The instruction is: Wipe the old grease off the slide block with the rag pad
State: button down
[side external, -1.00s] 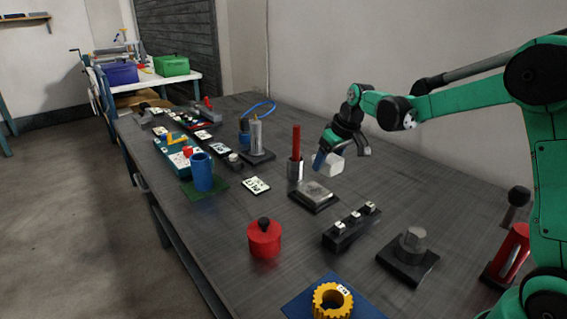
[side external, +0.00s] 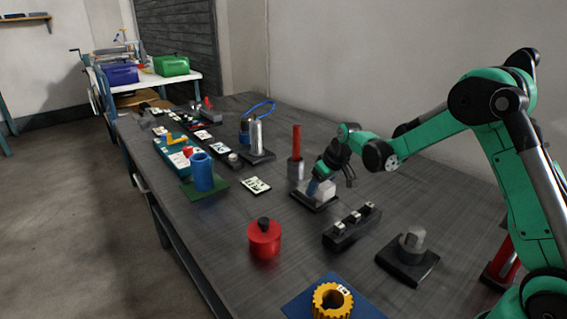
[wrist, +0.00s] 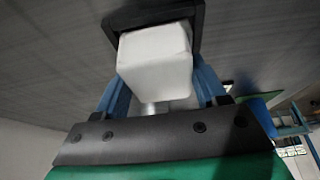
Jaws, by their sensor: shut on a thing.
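The slide block (side external: 303,202) is a grey metal block on a dark base in the middle of the bench. My gripper (side external: 318,187) is low over it and shut on a white rag pad (side external: 327,190). In the wrist view the pad (wrist: 155,58) sits between the two blue fingers (wrist: 158,95), with the dark base (wrist: 155,14) of the slide block behind it. The pad and gripper hide most of the block's top. I cannot tell whether the pad touches it.
A metal cup with a red stick (side external: 296,140) stands close behind the block. In front are a black rack with small parts (side external: 350,228), a red pot (side external: 264,240) and a metal knob on a black plate (side external: 407,262). A white card (side external: 256,185) lies to the left.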

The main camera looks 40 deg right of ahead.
jog(key=shift+w, duration=2.75)
jog(key=shift+s, duration=3.4)
jog(key=shift+s+r, duration=0.15)
jog(key=shift+r, duration=4)
